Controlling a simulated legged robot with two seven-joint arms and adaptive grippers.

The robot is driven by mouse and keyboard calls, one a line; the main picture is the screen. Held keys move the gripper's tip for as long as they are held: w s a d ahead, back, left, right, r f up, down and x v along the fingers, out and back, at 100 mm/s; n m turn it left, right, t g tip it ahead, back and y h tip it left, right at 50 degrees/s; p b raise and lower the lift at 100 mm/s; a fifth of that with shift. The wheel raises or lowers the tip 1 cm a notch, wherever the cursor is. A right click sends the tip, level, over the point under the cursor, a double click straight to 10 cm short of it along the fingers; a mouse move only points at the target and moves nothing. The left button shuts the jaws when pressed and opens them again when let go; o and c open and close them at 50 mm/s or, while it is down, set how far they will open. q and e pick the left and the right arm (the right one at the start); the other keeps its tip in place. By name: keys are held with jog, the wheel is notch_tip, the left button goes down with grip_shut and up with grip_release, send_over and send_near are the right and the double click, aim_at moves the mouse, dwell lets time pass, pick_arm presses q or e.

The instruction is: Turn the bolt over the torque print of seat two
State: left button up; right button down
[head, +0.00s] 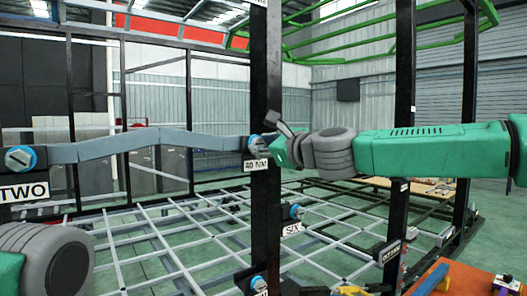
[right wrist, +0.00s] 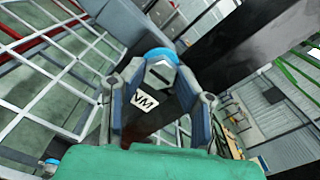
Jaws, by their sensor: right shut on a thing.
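The bolt (head: 255,142) with a blue collar sits on the black post, at the right end of a grey bar. The torque print (head: 255,164), reading "40 NM", is right below it. My right gripper (head: 276,146) reaches in from the right and is shut on this bolt. In the right wrist view the blue-collared bolt (right wrist: 161,55) shows between the fingers of my right gripper (right wrist: 160,80), with part of the print (right wrist: 147,102) below. The seat two plate (head: 24,191), reading "TWO", is at the far left under another blue-collared bolt (head: 20,158). My left gripper is out of frame.
The grey bar (head: 130,143) spans from the "TWO" bolt to the post (head: 266,215). A white grid frame (head: 170,235) lies behind. Coloured items sit on an orange surface at bottom right.

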jog(key=n, duration=0.1)
jog(key=n+b, duration=0.1)
jog(key=n, duration=0.1)
jog(key=shift+w+d+r+n, duration=0.1)
jog(key=shift+d+r+n, duration=0.05)
jog(key=shift+n, duration=0.15)
jog(key=n+b, duration=0.1)
jog(key=n, duration=0.2)
jog(key=shift+n, duration=0.3)
jog(key=n+b, duration=0.1)
jog(key=n, duration=0.2)
jog(key=shift+n, duration=0.4)
jog(key=n+b, duration=0.1)
jog(key=n, duration=0.6)
jog(key=shift+b, duration=0.35)
jog(key=n, duration=0.3)
jog(key=shift+n, duration=0.4)
jog(key=n, duration=0.5)
jog(key=shift+f+n, duration=0.2)
jog(key=shift+n, duration=0.1)
